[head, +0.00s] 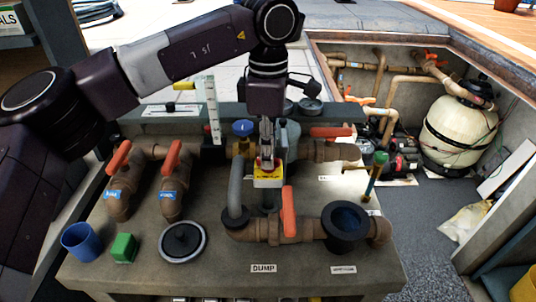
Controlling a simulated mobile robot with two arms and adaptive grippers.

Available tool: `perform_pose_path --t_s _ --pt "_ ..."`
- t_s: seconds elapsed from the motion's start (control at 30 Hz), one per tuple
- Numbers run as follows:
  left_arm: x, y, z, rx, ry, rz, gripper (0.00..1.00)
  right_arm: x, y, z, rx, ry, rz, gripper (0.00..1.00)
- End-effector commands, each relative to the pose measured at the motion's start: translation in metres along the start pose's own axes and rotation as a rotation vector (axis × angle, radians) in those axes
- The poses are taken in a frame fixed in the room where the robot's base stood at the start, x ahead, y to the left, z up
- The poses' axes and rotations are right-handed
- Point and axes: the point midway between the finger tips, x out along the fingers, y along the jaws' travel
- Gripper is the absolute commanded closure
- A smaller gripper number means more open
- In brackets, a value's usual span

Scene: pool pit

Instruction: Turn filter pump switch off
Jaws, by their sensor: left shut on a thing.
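My left gripper (267,158) reaches down from above to the middle of the grey bench. It is shut on a small part at the top of a yellow box (268,181), which I take to be the filter pump switch. The fingers cover most of that part, so its lever position cannot be told. The box stands among the brown pipes, behind an upright orange handle. My right gripper is not in view.
Orange-handled valves (172,160) stand at the left of the bench (180,278). A blue cup (79,241), a green block (124,247) and a round black lid (183,242) lie in front. A blue valve knob (243,128) is close left of my gripper. A cream tank (458,135) stands in the pit.

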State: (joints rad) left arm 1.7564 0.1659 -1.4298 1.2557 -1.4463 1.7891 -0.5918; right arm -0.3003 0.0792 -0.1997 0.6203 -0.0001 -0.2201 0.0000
Motion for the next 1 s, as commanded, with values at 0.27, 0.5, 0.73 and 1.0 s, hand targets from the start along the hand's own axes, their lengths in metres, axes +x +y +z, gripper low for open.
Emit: perform_pose_path --t_s 0.27,0.5,0.73,1.0 --pt "-0.0011 0.0006 0.0001 -0.117 -0.001 0.003 1.0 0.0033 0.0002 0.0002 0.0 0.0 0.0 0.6" --pt "-0.0016 0.0007 0.0001 -0.152 -0.001 0.003 1.0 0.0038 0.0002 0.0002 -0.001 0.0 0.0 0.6" --pt "-0.0017 0.0008 0.0 -0.156 -0.001 0.004 1.0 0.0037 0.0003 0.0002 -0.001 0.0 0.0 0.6" --pt "-0.0016 0.0008 0.0001 -0.155 -0.001 0.003 0.74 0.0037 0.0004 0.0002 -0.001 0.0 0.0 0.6"
